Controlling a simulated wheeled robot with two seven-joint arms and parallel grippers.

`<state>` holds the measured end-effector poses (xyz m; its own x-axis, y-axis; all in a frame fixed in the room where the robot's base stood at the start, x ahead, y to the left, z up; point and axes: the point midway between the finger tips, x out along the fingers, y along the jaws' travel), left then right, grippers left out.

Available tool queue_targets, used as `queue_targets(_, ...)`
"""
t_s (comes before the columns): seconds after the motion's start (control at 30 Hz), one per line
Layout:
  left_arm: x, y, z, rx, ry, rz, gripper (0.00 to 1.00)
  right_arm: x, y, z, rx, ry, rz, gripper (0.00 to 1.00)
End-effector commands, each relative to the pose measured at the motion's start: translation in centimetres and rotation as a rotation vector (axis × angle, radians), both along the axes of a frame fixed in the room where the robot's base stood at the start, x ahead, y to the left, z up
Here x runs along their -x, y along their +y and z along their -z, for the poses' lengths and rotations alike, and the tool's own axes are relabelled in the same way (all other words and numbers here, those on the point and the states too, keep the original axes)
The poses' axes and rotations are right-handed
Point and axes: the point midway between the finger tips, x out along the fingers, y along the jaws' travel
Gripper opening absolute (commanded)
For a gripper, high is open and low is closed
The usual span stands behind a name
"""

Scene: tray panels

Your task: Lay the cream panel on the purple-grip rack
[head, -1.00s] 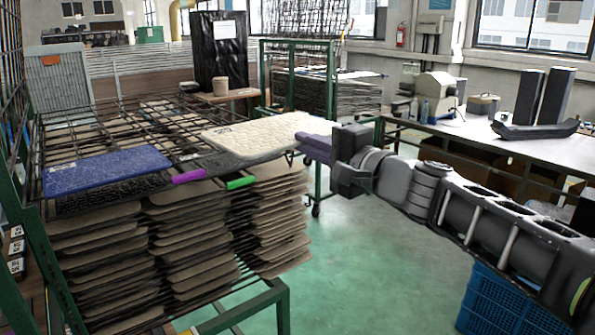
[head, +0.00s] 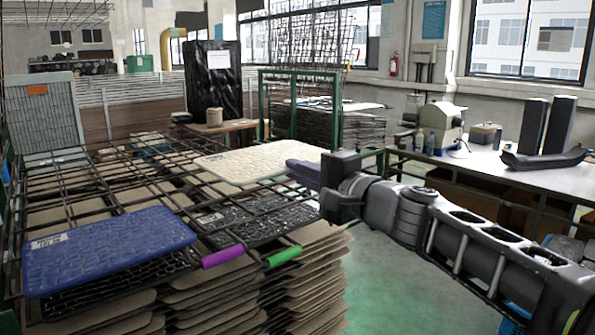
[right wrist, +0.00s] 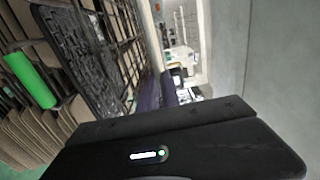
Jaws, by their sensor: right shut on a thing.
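The cream panel (head: 258,160) is held out roughly level over the far right part of the wire shelf. My right gripper (head: 306,170) is shut on its right edge; its purple-grey fingers also show in the right wrist view (right wrist: 168,90). The purple grip (head: 222,257) sticks out at the shelf's near edge, between the blue panel (head: 105,245) and a green grip (head: 284,256). A black mesh rack (head: 245,220) lies bare behind these grips. Which rack each grip belongs to is hard to tell. My left gripper is out of view.
Stacks of brown sheets (head: 305,265) fill the space under the shelf. A workbench (head: 480,160) with machines and two black boxes stands at the right. A wheeled rack (head: 335,125) stands behind. Green floor (head: 385,280) is open right of the shelf.

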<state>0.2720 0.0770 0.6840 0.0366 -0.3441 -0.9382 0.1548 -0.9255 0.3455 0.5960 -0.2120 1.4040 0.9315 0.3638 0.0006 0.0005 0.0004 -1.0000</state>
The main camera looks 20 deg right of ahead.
Motion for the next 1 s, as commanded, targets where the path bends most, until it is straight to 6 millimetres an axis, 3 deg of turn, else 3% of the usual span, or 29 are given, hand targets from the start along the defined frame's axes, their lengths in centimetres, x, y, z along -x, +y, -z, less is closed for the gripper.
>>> queue_targets(0.47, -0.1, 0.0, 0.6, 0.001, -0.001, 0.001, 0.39, 0.0, 0.0, 0.7, 0.0, 0.0, 0.0, 0.0)
queue_targets(1.0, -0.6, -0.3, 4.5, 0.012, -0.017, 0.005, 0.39, 0.0, 0.0, 5.9, 0.0, 0.0, -0.001, 0.0)
